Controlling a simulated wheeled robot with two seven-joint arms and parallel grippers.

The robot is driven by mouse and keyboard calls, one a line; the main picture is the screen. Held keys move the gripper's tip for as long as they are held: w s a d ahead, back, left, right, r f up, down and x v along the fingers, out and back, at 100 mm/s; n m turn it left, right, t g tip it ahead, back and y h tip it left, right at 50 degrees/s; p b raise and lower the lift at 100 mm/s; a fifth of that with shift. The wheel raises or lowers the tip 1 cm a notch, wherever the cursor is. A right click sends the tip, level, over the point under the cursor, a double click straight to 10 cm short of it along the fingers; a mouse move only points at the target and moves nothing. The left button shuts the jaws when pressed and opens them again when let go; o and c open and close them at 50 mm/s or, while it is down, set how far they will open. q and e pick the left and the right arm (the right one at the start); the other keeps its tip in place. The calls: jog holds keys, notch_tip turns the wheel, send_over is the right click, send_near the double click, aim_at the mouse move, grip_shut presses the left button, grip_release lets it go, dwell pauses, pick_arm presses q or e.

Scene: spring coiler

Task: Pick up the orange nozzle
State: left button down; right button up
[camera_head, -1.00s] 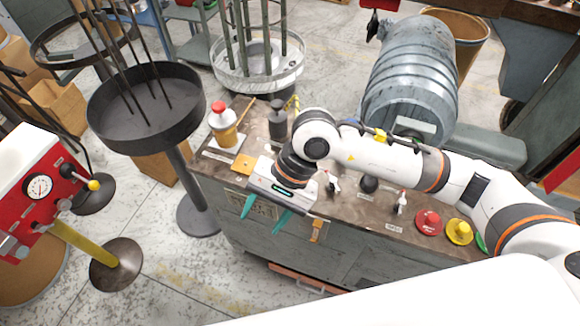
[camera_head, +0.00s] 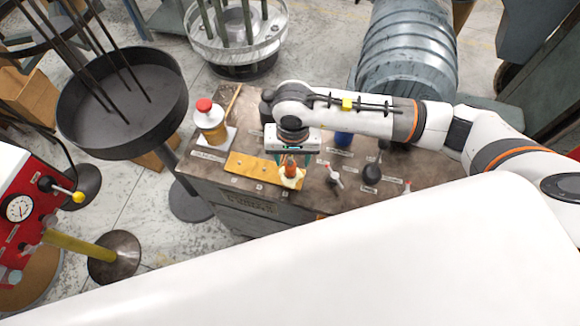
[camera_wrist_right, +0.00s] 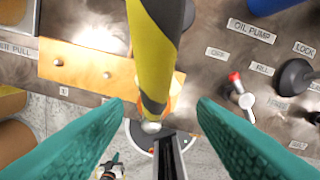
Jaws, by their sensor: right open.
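An orange piece (camera_head: 291,168), which looks like the nozzle, stands at the front edge of the bench on a pale base. My right gripper (camera_head: 292,160) is open above it, with a teal finger on each side. In the right wrist view the teal fingers of the right gripper (camera_wrist_right: 160,102) are spread apart. A yellow and black striped bar (camera_wrist_right: 155,45) runs down between them and covers most of the orange behind it. I cannot tell whether the fingers touch the nozzle. My left gripper is not in view.
An orange-yellow plate (camera_head: 250,167) lies on the bench just left of the gripper. A red-capped bottle (camera_head: 210,122) stands at the bench's left end. Small levers and a black knob (camera_head: 371,174) stand to the right. A large grey ribbed drum (camera_head: 405,50) is behind.

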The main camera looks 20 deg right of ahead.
aim_at(290, 165)
jog(key=shift+a+f+p, duration=0.2)
jog(key=shift+f+p, duration=0.5)
jog(key=shift+f, duration=0.2)
notch_tip(290, 165, down, 2)
jog(key=shift+f+p, duration=0.25)
jog(key=shift+p, duration=0.1)
jog(key=shift+f, duration=0.45)
jog(key=c, duration=0.9)
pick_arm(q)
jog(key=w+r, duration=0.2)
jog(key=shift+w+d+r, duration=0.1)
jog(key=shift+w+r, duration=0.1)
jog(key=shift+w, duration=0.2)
pick_arm(e)
grip_shut()
